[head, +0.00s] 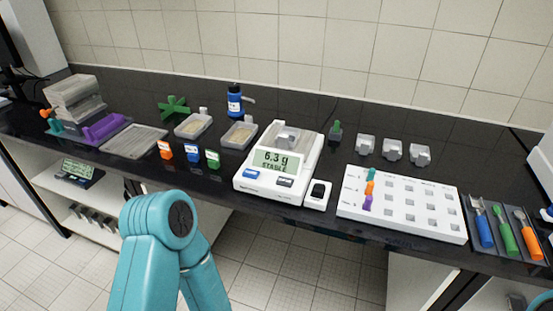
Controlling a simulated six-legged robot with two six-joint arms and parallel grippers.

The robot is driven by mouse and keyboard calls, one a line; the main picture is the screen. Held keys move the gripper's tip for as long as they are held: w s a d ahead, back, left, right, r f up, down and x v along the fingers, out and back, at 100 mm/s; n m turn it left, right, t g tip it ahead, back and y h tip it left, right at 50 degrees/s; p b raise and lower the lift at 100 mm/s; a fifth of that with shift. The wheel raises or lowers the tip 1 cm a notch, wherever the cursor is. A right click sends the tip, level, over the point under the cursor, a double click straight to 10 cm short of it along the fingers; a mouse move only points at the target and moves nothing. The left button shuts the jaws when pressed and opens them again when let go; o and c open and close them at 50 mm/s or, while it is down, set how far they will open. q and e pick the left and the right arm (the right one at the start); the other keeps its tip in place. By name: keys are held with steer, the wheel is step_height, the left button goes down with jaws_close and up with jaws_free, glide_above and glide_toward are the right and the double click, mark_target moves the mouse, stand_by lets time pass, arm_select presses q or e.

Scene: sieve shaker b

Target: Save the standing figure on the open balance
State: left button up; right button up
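The white balance (303,160) stands on the dark bench near the middle of the head view. Its display (278,161) reads 6.3 g with STABLE below. A small grey container (288,137) sits on its pan. A blue button (252,173) and a dark button (286,182) are on its front. A small white unit with a black top (318,192) stands beside its right front corner. A teal arm of mine rises at the lower left, in front of the bench. Another teal bit shows at the bottom right corner. Neither gripper shows.
A white board (405,222) with coloured pegs lies right of the balance, with scoops (503,228) beyond. Orange, blue and green small containers (192,153), trays (193,127) and a blue bottle (235,100) stand left. Grey containers (392,150) stand behind the board.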

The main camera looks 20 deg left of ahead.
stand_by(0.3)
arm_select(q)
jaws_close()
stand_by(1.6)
